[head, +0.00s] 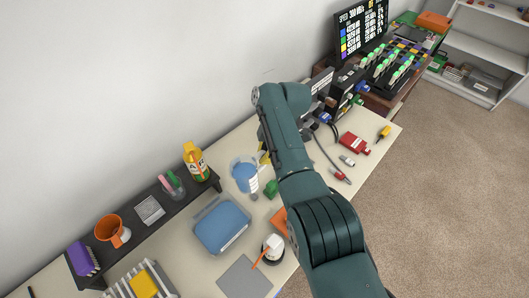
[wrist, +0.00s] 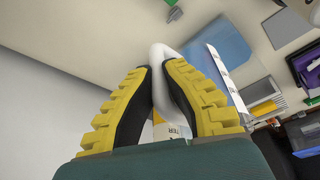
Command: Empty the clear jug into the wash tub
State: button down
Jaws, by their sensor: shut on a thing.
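The clear jug (head: 244,174) holds blue liquid and has a pale marked strip on its side. In the head view it is roughly upright, left of my gripper (head: 265,155). I cannot tell whether its base touches the table. In the wrist view my gripper's yellow and black fingers (wrist: 158,75) are closed on the jug's pale handle, and the jug's marked strip (wrist: 224,76) shows to their right. The wash tub, a blue rectangular basin (head: 222,226), sits on the table in front of the jug. My arm hides part of the gripper in the head view.
A dark raised shelf (head: 140,232) along the wall holds a yellow bottle (head: 195,160), a pen cup and an orange mug (head: 112,230). A green item (head: 270,188) lies near the jug. A grey mat (head: 245,280) and a white round holder (head: 272,250) are near the tub.

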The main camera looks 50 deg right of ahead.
aim_at(262, 151)
jog(key=shift+a+r+h+p, duration=0.25)
jog(key=shift+r+h+p, duration=0.4)
jog(key=shift+p, duration=1.7)
jog(key=shift+a+r+h+p, duration=0.3)
jog(key=shift+r+p, duration=0.6)
jog(key=shift+p, duration=1.4)
jog(key=a+r+h+p, duration=0.1)
jog(key=p, duration=0.3)
jog(key=shift+r+h, duration=0.1)
jog(key=shift+h, duration=0.25)
jog(key=a+h, duration=0.3)
jog(key=shift+w+a+n+g+h, duration=0.1)
jog(key=shift+a+n+g+h, duration=0.1)
jog(key=shift+n+g+h, duration=0.15)
jog(key=shift+h, duration=0.35)
jog(key=shift+a+h+b, duration=0.4)
jog(key=shift+a+h, duration=0.35)
jog(key=shift+h, duration=0.15)
jog(key=shift+a+n+h, duration=0.2)
jog(key=shift+n+h, duration=0.05)
jog(key=shift+h, duration=0.05)
jog(key=shift+w+r, duration=0.1)
jog(key=shift+r, duration=0.1)
